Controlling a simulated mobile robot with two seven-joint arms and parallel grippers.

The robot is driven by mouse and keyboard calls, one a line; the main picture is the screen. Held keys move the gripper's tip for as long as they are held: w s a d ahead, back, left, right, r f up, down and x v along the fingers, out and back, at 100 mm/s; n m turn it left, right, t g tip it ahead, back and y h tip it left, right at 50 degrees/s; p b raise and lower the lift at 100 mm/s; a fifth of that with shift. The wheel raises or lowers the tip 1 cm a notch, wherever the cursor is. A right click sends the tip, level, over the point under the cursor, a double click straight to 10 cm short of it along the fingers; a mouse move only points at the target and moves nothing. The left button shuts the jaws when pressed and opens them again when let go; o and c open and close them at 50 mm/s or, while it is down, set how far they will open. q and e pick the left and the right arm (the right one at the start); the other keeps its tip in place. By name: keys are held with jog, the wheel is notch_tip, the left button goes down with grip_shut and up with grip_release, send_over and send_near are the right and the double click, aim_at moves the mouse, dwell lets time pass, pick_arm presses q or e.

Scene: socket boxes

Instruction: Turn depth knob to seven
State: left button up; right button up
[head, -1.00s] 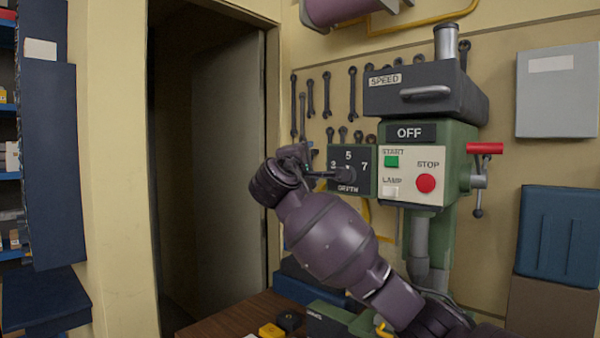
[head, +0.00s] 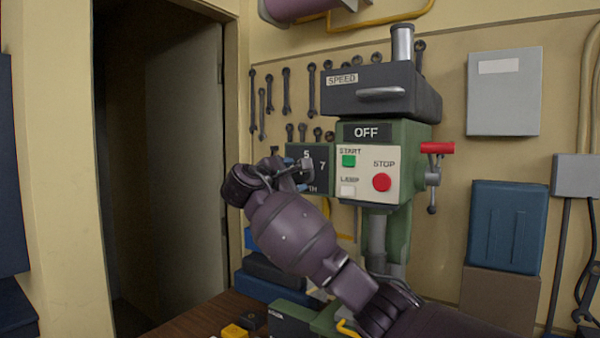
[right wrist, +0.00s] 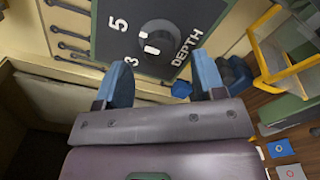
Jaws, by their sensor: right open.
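The depth knob (right wrist: 158,36) is a dark round knob on a dark plate (right wrist: 100,40) marked 5, 3 and DEPTH in the right wrist view. White marks show on the knob, the lower one on the side toward the 3. In the head view the plate (head: 322,155) is on the left of the green drill press and shows a 7 at right; my gripper hides most of the knob there. My right gripper (right wrist: 163,78) is open, its blue fingertips apart and short of the knob in the wrist picture, with nothing between them. My left gripper is not in view.
The drill press front (head: 366,172) has START, STOP and LAMP buttons and an OFF sign, just right of my arm. A red-handled lever (head: 436,148) sticks out at its right. Wrenches (head: 286,90) hang behind. A yellow block (head: 234,331) lies on the bench below.

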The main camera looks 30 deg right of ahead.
aim_at(301, 175)
pick_arm(q)
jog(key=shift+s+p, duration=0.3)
jog(key=shift+p, duration=0.05)
pick_arm(e)
jog(key=shift+x, duration=1.85)
jog(key=c, duration=0.9)
jog(key=shift+f, duration=0.1)
